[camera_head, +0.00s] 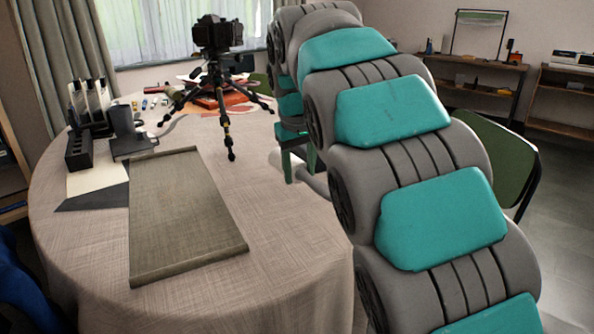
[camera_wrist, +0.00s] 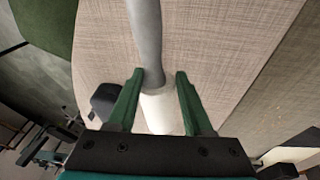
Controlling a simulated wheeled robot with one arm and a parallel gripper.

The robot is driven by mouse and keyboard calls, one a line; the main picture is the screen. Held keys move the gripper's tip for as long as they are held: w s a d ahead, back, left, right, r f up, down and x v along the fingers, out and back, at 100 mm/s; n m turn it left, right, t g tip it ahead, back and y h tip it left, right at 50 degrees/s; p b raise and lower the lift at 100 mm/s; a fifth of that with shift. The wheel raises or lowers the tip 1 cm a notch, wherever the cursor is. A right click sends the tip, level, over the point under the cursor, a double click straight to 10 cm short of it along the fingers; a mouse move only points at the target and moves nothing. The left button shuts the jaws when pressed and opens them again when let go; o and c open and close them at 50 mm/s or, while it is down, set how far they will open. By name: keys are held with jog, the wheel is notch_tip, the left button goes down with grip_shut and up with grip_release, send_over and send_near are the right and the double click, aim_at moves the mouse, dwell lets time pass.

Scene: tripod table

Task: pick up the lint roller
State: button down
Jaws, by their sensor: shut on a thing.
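The lint roller shows in the wrist view with a grey handle (camera_wrist: 147,40) and a white roll (camera_wrist: 160,110). My gripper (camera_wrist: 159,78) has its green fingers on both sides of the roller, around the roll near the handle's end, and is shut on it. In the head view, my gripper (camera_head: 298,168) is partly hidden behind my arm, near the right side of the round table (camera_head: 290,235). I cannot tell whether the roller touches the tablecloth.
A camera on a tripod (camera_head: 222,75) stands at the table's back. A grey-green mat (camera_head: 185,210) lies at the middle left. A black holder (camera_head: 92,110) and a dark device (camera_head: 130,130) stand at the left. A green chair (camera_head: 500,160) is beyond the table's right edge.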

jog(key=s+d, duration=0.2)
jog(key=s, duration=0.2)
jog(key=s+d+r+b, duration=0.1)
jog(key=s+d, duration=0.1)
jog(key=s, duration=0.2)
jog(key=s+d, duration=0.2)
jog(key=s, duration=0.3)
jog(key=shift+s+d+r+b, duration=0.1)
jog(key=shift+d+r+b, duration=0.1)
jog(key=shift+b, duration=0.15)
